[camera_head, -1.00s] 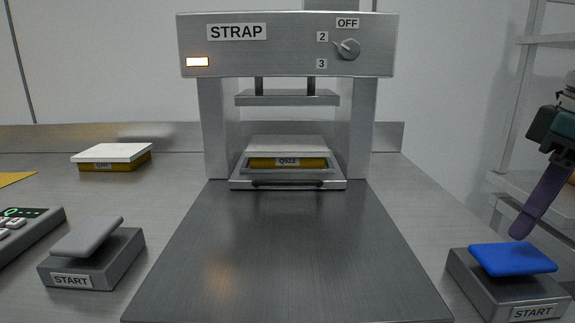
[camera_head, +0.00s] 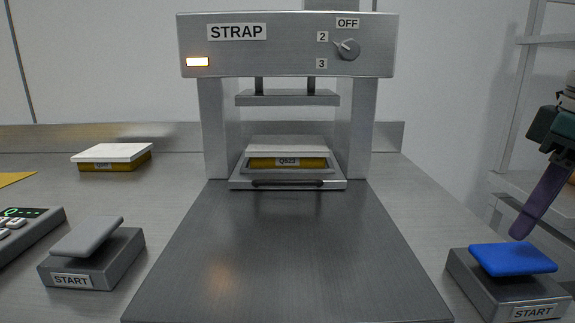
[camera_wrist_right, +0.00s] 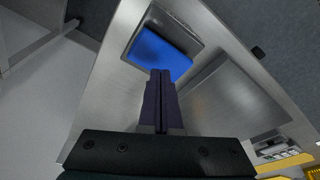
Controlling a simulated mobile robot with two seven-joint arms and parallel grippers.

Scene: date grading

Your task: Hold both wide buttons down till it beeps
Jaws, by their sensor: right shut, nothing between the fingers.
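The strap machine (camera_head: 285,45) stands at the back with its dial at 2 and a lit lamp at its left. A box labelled QS22 (camera_head: 288,163) sits in its tray under the raised plate. The left START button (camera_head: 88,237) has a wide grey top, tilted. The right START button (camera_head: 512,259) has a wide blue top; it also shows in the right wrist view (camera_wrist_right: 157,54). My right gripper (camera_head: 521,236) is shut and empty, its tips just above the back of the blue top; I cannot tell whether they touch. My left gripper is not in view.
A white-lidded yellow box (camera_head: 112,156) lies at the back left. A keypad device (camera_head: 25,232) with a green display is at the left edge. A dark plate (camera_head: 290,250) lies between the buttons. Shelving (camera_head: 540,110) stands at the right.

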